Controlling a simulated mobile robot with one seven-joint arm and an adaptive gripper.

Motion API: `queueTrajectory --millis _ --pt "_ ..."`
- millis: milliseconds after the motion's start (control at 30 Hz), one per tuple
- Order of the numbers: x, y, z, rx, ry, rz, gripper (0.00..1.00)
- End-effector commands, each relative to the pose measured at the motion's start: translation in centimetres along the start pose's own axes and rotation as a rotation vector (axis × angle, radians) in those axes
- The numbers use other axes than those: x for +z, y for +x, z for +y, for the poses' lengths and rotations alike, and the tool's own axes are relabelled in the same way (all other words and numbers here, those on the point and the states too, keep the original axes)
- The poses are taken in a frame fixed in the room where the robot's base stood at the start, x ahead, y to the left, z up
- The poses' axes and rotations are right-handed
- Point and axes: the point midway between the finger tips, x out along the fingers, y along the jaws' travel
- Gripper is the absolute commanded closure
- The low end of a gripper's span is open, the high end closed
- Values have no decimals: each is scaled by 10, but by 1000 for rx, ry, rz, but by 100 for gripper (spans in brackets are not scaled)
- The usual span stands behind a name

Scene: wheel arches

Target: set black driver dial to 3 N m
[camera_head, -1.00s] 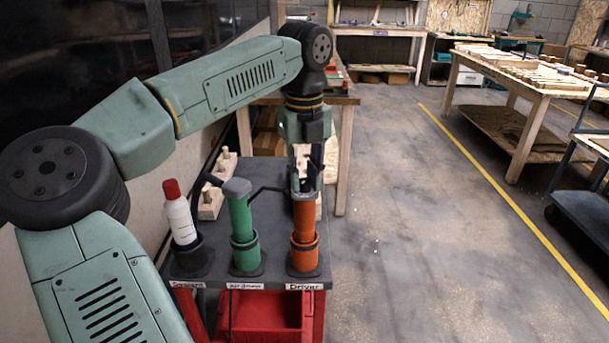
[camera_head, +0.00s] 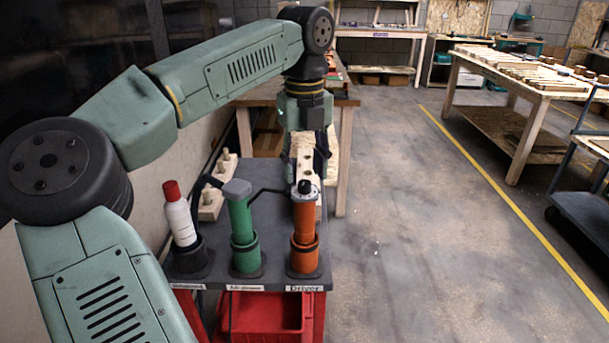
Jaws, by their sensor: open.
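The dial's setting is too small to read. My gripper (camera_head: 305,165) points down above and seemingly a little behind the dial. Its fingers are spread apart and empty, with pale wood showing between them. The dial is in plain view and does not appear gripped.
A green tool (camera_head: 242,218) stands close to the left of the driver, with a black hose from its top. A white bottle with a red cap (camera_head: 179,215) is farther left. Wooden blocks (camera_head: 212,203) lie behind. A red bin (camera_head: 267,313) is below. Floor at right is clear.

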Motion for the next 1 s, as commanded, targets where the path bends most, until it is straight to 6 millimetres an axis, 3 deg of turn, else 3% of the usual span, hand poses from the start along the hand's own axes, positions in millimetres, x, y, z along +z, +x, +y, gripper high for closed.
queueTrajectory --millis 200,433,933,1000 --pt "0 -49 -1 -2 0 -2 58" --pt "0 -84 -1 -2 1 -2 58" --pt "0 -94 0 0 1 0 58" --pt "-3 -88 -11 -42 45 10 58"
